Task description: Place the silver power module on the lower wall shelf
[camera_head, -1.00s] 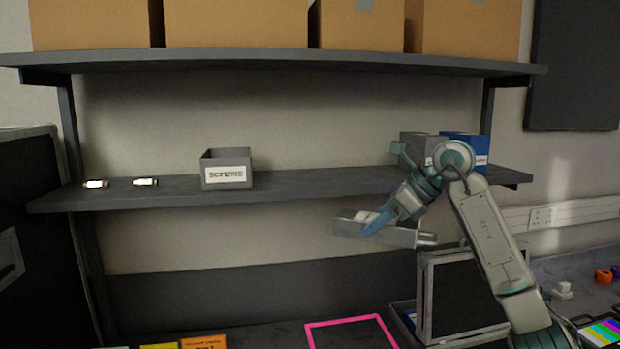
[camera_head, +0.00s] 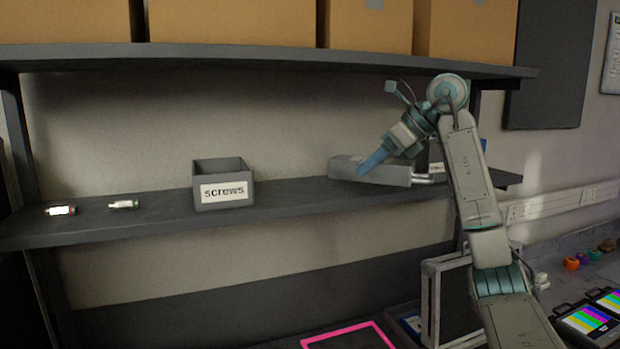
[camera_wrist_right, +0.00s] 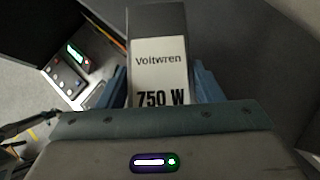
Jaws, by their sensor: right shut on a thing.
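The silver power module (camera_head: 388,173) is a long grey box held level by my right gripper (camera_head: 372,163), which is shut on it. In the head view it overlaps the right part of the lower wall shelf (camera_head: 290,203); I cannot tell whether it touches the shelf. In the right wrist view the module (camera_wrist_right: 159,68) sits between the blue fingers and shows a white label reading "Voltwren 750 W". My left gripper is not in view.
A grey "SCREWS" bin (camera_head: 222,184) stands mid-shelf, and two small cylinders (camera_head: 124,204) lie at the left. Bins behind my right arm are mostly hidden. Cardboard boxes (camera_head: 365,25) fill the upper shelf (camera_head: 270,60). Bare shelf lies right of the screws bin.

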